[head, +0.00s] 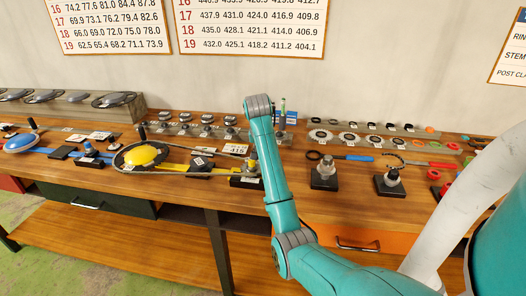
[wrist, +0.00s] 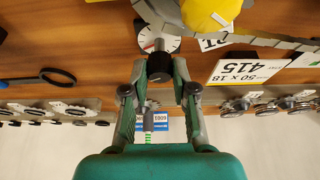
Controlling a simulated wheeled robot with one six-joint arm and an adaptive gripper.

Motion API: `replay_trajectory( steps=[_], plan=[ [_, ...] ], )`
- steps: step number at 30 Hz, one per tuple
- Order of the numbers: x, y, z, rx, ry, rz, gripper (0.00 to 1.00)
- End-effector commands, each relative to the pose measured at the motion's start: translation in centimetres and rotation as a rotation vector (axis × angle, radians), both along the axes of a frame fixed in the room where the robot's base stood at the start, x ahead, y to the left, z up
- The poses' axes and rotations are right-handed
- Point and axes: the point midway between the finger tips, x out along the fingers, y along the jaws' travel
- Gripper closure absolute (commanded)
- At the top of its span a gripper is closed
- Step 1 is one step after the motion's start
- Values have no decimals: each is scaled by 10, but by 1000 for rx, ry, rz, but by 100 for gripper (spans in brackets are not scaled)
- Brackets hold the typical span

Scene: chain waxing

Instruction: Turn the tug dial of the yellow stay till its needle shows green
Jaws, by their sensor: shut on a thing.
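The yellow stay (head: 192,168) runs along the bench in the head view, from a yellow disc to an upright post with a yellow cap (head: 251,152). The cap also shows at the top of the wrist view (wrist: 208,14). A round white tug dial (wrist: 168,42) with dark ticks and some red lies beside it. A black knob (wrist: 158,68) stands in front of the dial face and covers part of it. My gripper (wrist: 159,80) is shut on this knob. I cannot make out the needle's place or any green. In the head view my arm hides the gripper and dial.
A 415 card (head: 237,150) lies beside the stay's post; it also shows in the wrist view (wrist: 246,68). A green-striped upright piece (wrist: 148,140) and a blue card (wrist: 163,122) stand behind. Black-based posts (head: 324,178) stand to the right.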

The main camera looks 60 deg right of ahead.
Motion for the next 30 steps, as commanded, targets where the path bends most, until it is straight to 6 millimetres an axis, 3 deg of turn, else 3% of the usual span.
replay_trajectory(
  steps=[8,9,11,30],
  plan=[
    [0,0,0,-1,0,-2,100],
    [0,0,0,-1,0,-2,64],
    [0,0,0,-1,0,-2,48],
    [-1,-1,0,1,-1,47,48]
  ],
)
